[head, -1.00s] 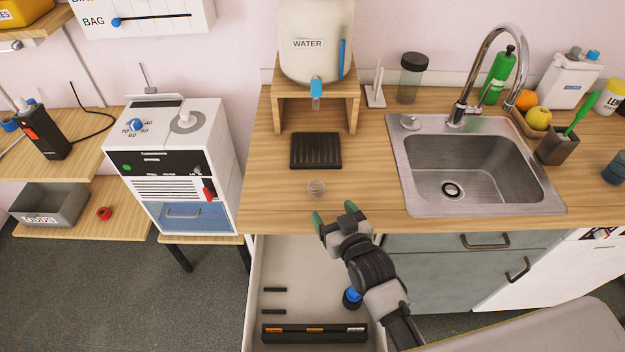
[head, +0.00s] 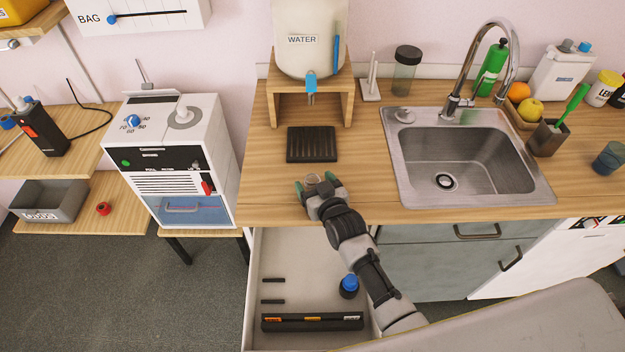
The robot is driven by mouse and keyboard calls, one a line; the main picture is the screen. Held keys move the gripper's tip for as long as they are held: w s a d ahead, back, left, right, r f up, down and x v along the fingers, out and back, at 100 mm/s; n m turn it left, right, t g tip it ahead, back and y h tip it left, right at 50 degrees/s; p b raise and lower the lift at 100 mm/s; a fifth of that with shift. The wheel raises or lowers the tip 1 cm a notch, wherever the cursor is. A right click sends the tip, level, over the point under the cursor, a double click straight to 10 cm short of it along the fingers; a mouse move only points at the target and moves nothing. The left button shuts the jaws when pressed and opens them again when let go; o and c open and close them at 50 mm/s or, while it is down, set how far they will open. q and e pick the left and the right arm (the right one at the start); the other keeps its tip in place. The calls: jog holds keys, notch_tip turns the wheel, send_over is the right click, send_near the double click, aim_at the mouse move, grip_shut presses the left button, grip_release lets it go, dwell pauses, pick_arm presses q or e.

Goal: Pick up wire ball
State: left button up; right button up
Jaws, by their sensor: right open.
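The wire ball (head: 312,179) is a small, pale, round thing on the wooden counter, in front of the black drip tray. My right gripper (head: 315,183) reaches over the counter's front edge with its green-tipped fingers open. The fingertips are at the wire ball, one on either side of it in the picture. The near part of the ball is hidden by the gripper, and I cannot tell whether the fingers touch it. My left gripper is not in view.
The black drip tray (head: 312,144) lies just behind the ball, below the water dispenser (head: 309,40). The sink (head: 402,190) is to the right. An open drawer (head: 285,260) is under my right arm, with a dark blue-capped bottle (head: 349,286) inside. Counter left of the ball is clear.

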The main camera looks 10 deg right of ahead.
jog(key=shift+c, duration=0.2)
jog(key=c, duration=0.9)
jog(key=shift+r, duration=0.1)
